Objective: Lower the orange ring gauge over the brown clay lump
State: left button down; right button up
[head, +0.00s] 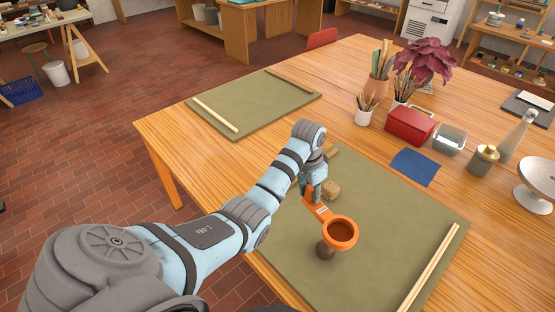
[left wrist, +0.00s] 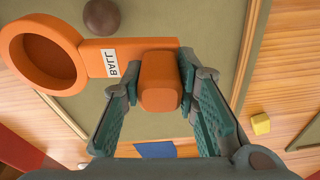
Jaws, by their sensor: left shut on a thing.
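The orange ring gauge (head: 341,233) has a round ring, a flat arm with a white label and a block-shaped grip. My left gripper (head: 313,193) is shut on that grip and holds the gauge above the green board. In the left wrist view the gripper (left wrist: 159,80) has a finger on each side of the grip, and the ring (left wrist: 42,52) is at the left. The brown clay lump (head: 325,250) is dark and round, below the ring's near-left edge and partly hidden by it. It also shows in the left wrist view (left wrist: 102,17), beside the gauge arm. My right gripper is not visible.
Wooden strips (head: 430,268) lie along the board. A blue cloth (head: 415,167), red box (head: 410,126) and brush pots (head: 364,117) stand farther back. The board's right part is clear.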

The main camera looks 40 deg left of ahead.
pick_arm(q)
jog(key=shift+s+a+f+n+p, duration=0.1)
jog(key=shift+s+a+n+p, duration=0.1)
jog(key=shift+a+p, duration=0.3)
jog(key=shift+s+a+f+n+p, duration=0.1)
jog(key=shift+s+a+n+p, duration=0.1)
jog(key=shift+a+p, duration=0.2)
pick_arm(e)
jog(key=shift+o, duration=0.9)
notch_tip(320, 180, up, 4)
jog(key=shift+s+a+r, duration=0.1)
pick_arm(q)
notch_tip(320, 180, down, 8)
jog(key=a+b, duration=0.1)
jog(key=b, duration=0.4)
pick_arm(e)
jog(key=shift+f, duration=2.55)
pick_arm(q)
jog(key=shift+s, duration=0.1)
jog(key=shift+f+b, duration=2.25)
jog(key=shift+f, duration=0.9)
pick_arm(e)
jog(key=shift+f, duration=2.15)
pick_arm(q)
jog(key=shift+r, duration=0.1)
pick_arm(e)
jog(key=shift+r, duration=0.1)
